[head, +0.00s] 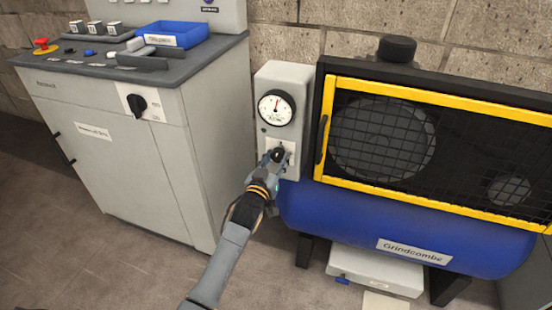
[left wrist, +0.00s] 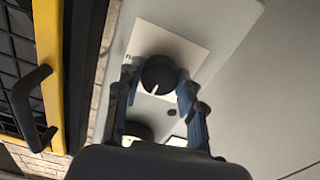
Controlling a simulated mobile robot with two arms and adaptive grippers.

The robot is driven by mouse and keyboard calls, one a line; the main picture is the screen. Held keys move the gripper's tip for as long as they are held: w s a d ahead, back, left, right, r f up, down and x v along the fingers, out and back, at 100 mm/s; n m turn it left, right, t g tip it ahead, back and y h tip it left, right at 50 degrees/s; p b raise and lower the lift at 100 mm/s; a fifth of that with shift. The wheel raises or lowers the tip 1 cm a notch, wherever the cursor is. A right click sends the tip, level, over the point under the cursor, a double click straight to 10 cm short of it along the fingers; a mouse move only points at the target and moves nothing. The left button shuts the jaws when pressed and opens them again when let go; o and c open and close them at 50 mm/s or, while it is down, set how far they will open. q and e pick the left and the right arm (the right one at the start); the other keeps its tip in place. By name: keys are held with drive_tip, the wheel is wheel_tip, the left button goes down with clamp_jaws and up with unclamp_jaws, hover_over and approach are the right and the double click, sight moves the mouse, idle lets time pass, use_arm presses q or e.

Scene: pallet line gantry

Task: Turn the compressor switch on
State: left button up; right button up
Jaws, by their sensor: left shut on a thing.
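The compressor switch is a round black knob with a white pointer line, on a pale plate on a grey box (head: 294,80) beside the compressor. In the left wrist view the knob (left wrist: 160,75) sits between the two fingers of my left gripper (left wrist: 158,88), which is shut on it. In the head view my left gripper (head: 275,158) reaches the plate below the round gauge (head: 277,108) and covers much of the knob. The compressor has a blue tank (head: 340,215) and a yellow-framed mesh guard (head: 400,92). My right gripper is not in view.
A grey cabinet (head: 110,150) with its own black rotary knob (head: 137,104) stands at the left. On its top are a red button (head: 42,45) and a blue tray (head: 172,36). A black handle (left wrist: 30,100) on the guard stands close left of the gripper in the wrist view.

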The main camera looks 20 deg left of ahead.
use_arm(q)
drive_tip(key=m+p, duration=0.2)
drive_tip(key=m, duration=0.5)
drive_tip(key=shift+m, duration=0.4)
drive_tip(key=m, duration=0.3)
drive_tip(key=shift+m, duration=0.3)
drive_tip(key=m, duration=0.3)
drive_tip(key=shift+m, duration=1.3)
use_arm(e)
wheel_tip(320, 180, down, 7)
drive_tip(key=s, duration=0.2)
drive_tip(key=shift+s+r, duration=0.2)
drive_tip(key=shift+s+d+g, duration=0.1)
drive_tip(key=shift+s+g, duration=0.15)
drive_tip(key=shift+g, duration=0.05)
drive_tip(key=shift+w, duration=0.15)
